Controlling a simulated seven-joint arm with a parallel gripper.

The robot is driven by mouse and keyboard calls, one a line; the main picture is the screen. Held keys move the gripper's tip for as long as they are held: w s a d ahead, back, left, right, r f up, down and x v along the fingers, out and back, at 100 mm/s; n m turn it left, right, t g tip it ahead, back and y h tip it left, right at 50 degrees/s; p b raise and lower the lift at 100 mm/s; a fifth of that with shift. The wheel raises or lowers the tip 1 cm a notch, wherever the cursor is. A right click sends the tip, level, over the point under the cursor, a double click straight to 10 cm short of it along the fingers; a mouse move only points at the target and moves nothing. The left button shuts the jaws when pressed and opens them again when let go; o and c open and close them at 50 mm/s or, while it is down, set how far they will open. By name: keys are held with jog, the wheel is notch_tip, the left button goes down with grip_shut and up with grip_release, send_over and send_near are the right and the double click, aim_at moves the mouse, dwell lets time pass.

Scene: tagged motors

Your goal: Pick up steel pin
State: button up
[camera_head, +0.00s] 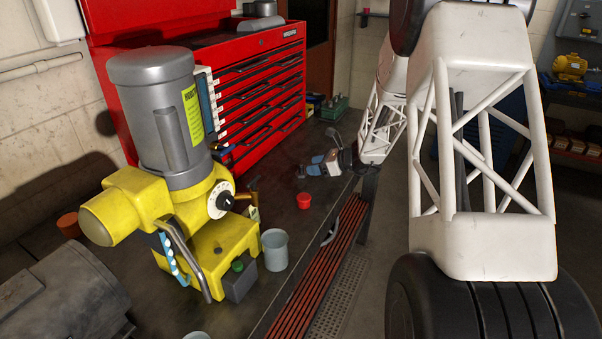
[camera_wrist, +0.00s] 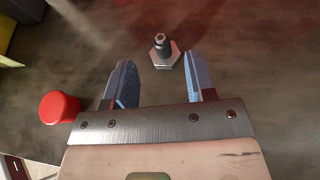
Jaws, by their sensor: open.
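The steel pin (camera_wrist: 163,51) stands on the dark bench top in the wrist view, a grey stem on a hexagonal base. My gripper (camera_wrist: 159,63) is open, with one blue-grey finger on each side and an empty gap between. The pin appears just beyond the fingertips, roughly in line with the gap, slightly closer to the right finger. No contact shows. In the head view my gripper (camera_head: 314,169) is low over the bench, and a small grey shape just left of its fingers looks like the pin (camera_head: 302,172).
A yellow and grey machine (camera_head: 165,150), a pale cup (camera_head: 274,250) and a red tool chest (camera_head: 255,90) stand around.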

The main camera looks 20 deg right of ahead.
aim_at(303, 167)
jog(key=shift+x, duration=2.4)
jog(key=shift+w, duration=0.1)
grip_shut()
